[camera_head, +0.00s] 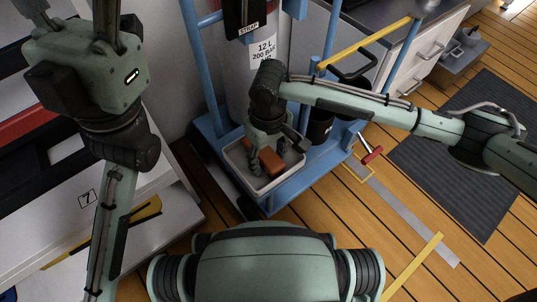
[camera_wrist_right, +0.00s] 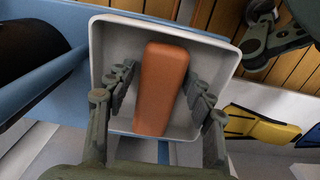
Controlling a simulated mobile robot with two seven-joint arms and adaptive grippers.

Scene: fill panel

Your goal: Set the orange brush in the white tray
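The orange brush (camera_head: 269,161) shows as a plain orange block inside the outline of the white tray (camera_head: 291,173). My right gripper (camera_head: 264,160) reaches down into the tray from above. In the right wrist view the brush (camera_wrist_right: 161,90) lies lengthwise between the spread fingers of that gripper (camera_wrist_right: 163,85), with small gaps beside it. The white tray (camera_wrist_right: 215,62) is behind it, and I cannot tell surely whether the brush rests on its floor. My left gripper (camera_head: 75,18) is at the upper left, far from the tray, with fingers apart and their tips cut off.
The tray sits on a blue cart (camera_head: 315,180) beside a tall grey cylinder (camera_head: 225,60). A red-handled tool (camera_head: 371,155) is right of the cart. White drawers (camera_head: 150,215) stand at the left. A dark mat (camera_head: 455,160) lies on the wooden floor at the right.

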